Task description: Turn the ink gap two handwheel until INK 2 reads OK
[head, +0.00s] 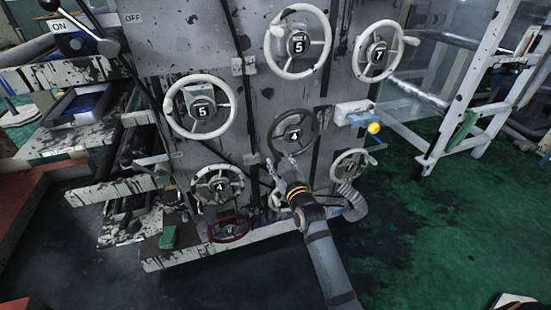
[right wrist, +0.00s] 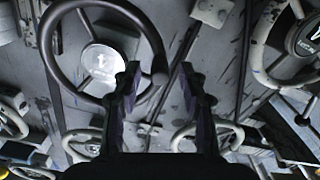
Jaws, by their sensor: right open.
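A dark grey handwheel (head: 294,134), its hub marked with what looks like a 4, is on the front of the grey machine panel. My right gripper (head: 281,166) is just below this wheel, open and empty. In the right wrist view the dark wheel (right wrist: 101,62) fills the upper left, with its rim near the left finger of my right gripper (right wrist: 163,95). I cannot tell whether finger and rim touch. No label naming ink gap two and no INK 2 readout is legible. My left gripper is not in view.
White-rimmed handwheels surround the dark one, including a top wheel (head: 298,45), a left wheel (head: 201,106) and a lower right wheel (head: 350,170). A red wheel (head: 230,228) sits low. A yellow knob (head: 374,128) sticks out at right. The green floor (head: 450,210) is mostly clear at right.

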